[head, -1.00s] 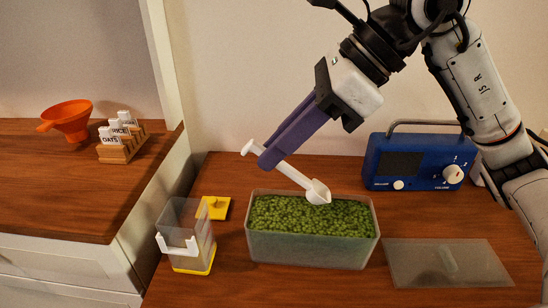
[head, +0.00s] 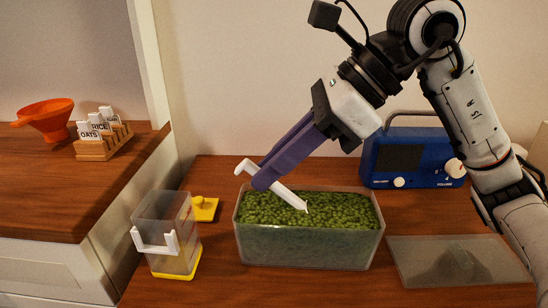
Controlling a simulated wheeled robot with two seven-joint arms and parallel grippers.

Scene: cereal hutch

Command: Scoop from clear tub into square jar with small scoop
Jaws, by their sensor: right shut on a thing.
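The clear tub (head: 310,248) is filled with green pellets and stands on the wooden counter. My right gripper (head: 262,182) is shut on the handle of the small white scoop (head: 284,194), above the left part of the tub. The scoop slants down to the right. Its bowl end is at the pellets and looks partly sunk in them; what it holds is hidden. The square jar (head: 165,222) stands left of the tub, clear-walled with a yellow base and a white clip. It looks open at the top. My left gripper is not in view.
A yellow lid (head: 204,209) lies behind the jar. A clear flat lid (head: 455,265) lies right of the tub. A blue radio (head: 412,158) stands behind. An orange funnel (head: 46,118) and a wooden rack of labels (head: 104,144) sit on the left counter.

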